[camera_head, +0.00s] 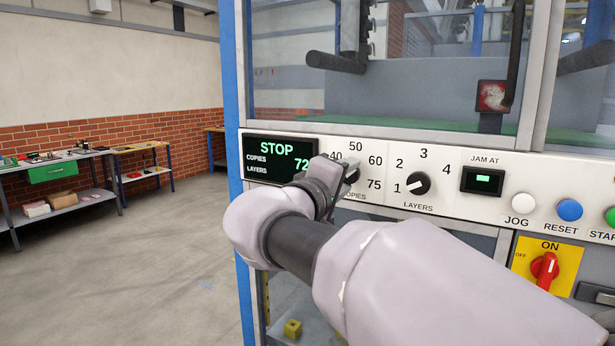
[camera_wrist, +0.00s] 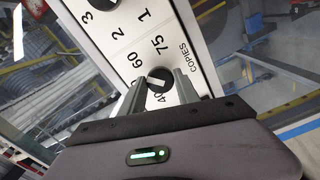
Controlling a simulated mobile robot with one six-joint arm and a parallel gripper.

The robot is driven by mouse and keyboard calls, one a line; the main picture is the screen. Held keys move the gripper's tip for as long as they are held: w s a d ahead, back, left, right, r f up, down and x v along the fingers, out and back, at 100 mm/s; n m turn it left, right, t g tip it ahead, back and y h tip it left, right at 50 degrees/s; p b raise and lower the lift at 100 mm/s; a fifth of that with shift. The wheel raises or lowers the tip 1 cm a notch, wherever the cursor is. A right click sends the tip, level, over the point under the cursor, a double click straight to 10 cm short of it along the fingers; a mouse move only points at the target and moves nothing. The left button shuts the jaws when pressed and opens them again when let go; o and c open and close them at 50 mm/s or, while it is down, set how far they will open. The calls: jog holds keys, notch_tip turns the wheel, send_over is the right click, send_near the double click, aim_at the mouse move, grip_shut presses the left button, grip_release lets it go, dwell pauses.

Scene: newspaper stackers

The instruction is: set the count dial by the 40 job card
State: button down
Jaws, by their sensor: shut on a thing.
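The count dial is the black COPIES knob (camera_head: 352,174) on the white control panel, with 40, 50, 60 and 75 printed around it. My gripper (camera_head: 338,178) covers part of this dial and its scale in the head view. In the wrist view the dial (camera_wrist: 158,81) sits between the two fingers of my gripper (camera_wrist: 160,86), which are shut on it. A pale pointer bar crosses its face; I cannot tell for certain which number it points to. No job card is visible.
The LAYERS dial (camera_head: 419,184) is close on the right, then the JAM AT window (camera_head: 482,180). JOG (camera_head: 523,203), RESET (camera_head: 570,209) and START buttons and a red ON/OFF switch (camera_head: 545,267) are further right. Workbenches stand far left across open floor.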

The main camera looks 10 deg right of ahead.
jog(key=shift+r+n+p, duration=0.15)
jog(key=shift+n+p, duration=5.95)
jog(key=shift+n, duration=4.4)
jog(key=c, duration=0.9)
grip_release()
